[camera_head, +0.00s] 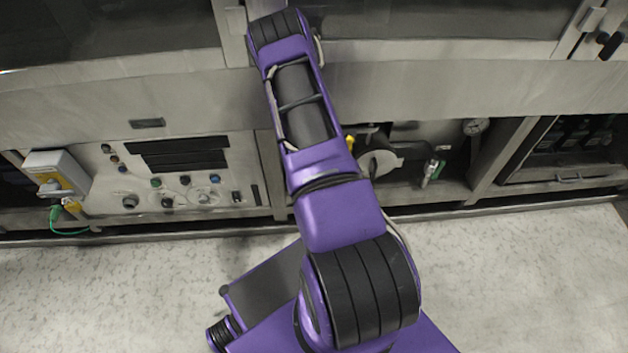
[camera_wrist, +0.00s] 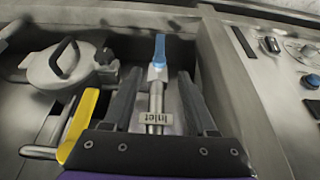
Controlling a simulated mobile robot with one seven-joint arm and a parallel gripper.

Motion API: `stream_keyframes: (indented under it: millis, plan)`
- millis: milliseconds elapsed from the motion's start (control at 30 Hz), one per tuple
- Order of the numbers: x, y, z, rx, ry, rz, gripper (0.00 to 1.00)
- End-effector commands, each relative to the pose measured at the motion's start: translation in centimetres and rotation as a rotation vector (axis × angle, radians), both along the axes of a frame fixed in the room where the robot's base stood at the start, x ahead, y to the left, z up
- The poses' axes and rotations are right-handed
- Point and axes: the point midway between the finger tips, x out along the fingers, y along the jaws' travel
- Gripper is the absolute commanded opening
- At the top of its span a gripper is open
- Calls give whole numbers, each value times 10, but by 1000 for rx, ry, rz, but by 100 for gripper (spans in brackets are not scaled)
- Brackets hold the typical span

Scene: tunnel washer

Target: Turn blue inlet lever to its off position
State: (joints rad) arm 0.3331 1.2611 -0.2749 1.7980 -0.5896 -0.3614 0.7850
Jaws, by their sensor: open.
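The blue inlet lever (camera_wrist: 160,48) shows in the wrist view, pointing up in the picture, roughly in line with its metal pipe (camera_wrist: 155,103). A tag reading "Inlet" (camera_wrist: 156,117) is on the pipe. My gripper (camera_wrist: 160,75) is open, with one dark finger on each side of the pipe. The lever's blue part appears just beyond the fingertips, between their lines. I see no clear contact, and the depth between fingers and lever is hard to tell. In the head view my arm hides the blue lever and my gripper.
A yellow lever (camera_wrist: 78,125) stands close to the left of my gripper. A round lid with a black handle (camera_wrist: 56,64) is further left. A wall and a control panel (camera_wrist: 290,65) are at the right.

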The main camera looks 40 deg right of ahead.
Motion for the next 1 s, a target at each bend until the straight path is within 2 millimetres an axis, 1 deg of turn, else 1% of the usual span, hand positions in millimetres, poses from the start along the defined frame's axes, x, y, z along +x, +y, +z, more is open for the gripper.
stream_keyframes:
  millis: [400, 600, 700, 800, 1000]
  plan:
    - [27, -17, -83, -1, 2, 1, 57]
    - [42, -25, -120, 0, 0, 1, 57]
    - [46, -28, -134, -1, 1, 1, 57]
    - [51, -30, -143, 0, 0, 2, 57]
    - [54, -32, -151, -1, 1, 1, 57]
